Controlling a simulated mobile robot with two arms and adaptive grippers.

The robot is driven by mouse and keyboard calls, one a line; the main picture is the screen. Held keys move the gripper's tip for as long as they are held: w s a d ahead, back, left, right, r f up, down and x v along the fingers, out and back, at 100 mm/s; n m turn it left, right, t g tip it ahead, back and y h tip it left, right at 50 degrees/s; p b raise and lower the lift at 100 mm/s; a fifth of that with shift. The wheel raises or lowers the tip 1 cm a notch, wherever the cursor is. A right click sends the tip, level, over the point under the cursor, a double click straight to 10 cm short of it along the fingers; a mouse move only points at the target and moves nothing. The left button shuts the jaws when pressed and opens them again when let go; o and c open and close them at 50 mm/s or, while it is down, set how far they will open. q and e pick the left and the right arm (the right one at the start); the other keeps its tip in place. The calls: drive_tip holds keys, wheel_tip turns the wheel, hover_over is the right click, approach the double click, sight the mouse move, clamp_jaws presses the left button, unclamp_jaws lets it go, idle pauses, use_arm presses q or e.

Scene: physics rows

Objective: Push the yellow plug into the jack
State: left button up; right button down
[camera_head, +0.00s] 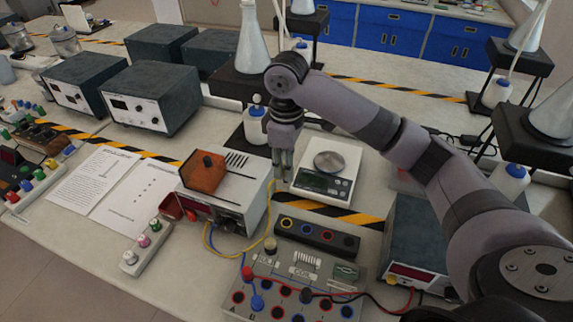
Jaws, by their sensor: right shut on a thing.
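My right gripper (283,176) comes down from above, its fingers close together, behind the black jack box (318,237) and between the power supply and the scale. A yellow cable (270,212) rises to the fingertips, where the yellow plug is held; the fingers mostly hide the plug. The jack box has a row of coloured rings, with a yellow-ringed jack (287,223) at its left end. The plug is apart from this jack, above and behind it. My left gripper is not in view.
A white power supply (230,208) with an orange block (204,173) on top stands left of the gripper. A scale (326,172) stands close on the right. A coil panel (300,262) with red and blue leads lies in front. Papers (125,195) lie at left.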

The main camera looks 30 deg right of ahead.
drive_tip(key=shift+s+a+n, duration=0.15)
drive_tip(key=shift+a+n, duration=0.05)
drive_tip(key=shift+n, duration=0.1)
drive_tip(key=s+a+f+n+p, duration=0.1)
drive_tip(key=s+a+f+n, duration=0.3)
drive_tip(key=n, duration=0.4)
drive_tip(key=s+a+f+n+p, duration=0.1)
drive_tip(key=s+a+f+n, duration=0.3)
drive_tip(key=a+n, duration=0.5)
drive_tip(key=s+a+f+n+p, duration=0.2)
drive_tip(key=s+a+f+n, duration=0.2)
drive_tip(key=a+f+n, duration=0.2)
drive_tip(key=shift+s+a+f+n, duration=0.2)
drive_tip(key=shift+f+n, duration=0.35)
drive_tip(key=shift+n, duration=0.3)
drive_tip(key=shift+s+a+f+n, duration=0.1)
drive_tip(key=shift+s+f+n, duration=0.1)
drive_tip(key=shift+f+n, duration=0.5)
drive_tip(key=shift+f, duration=0.55)
drive_tip(key=shift+r, duration=0.1)
drive_tip(key=shift+p, duration=0.35)
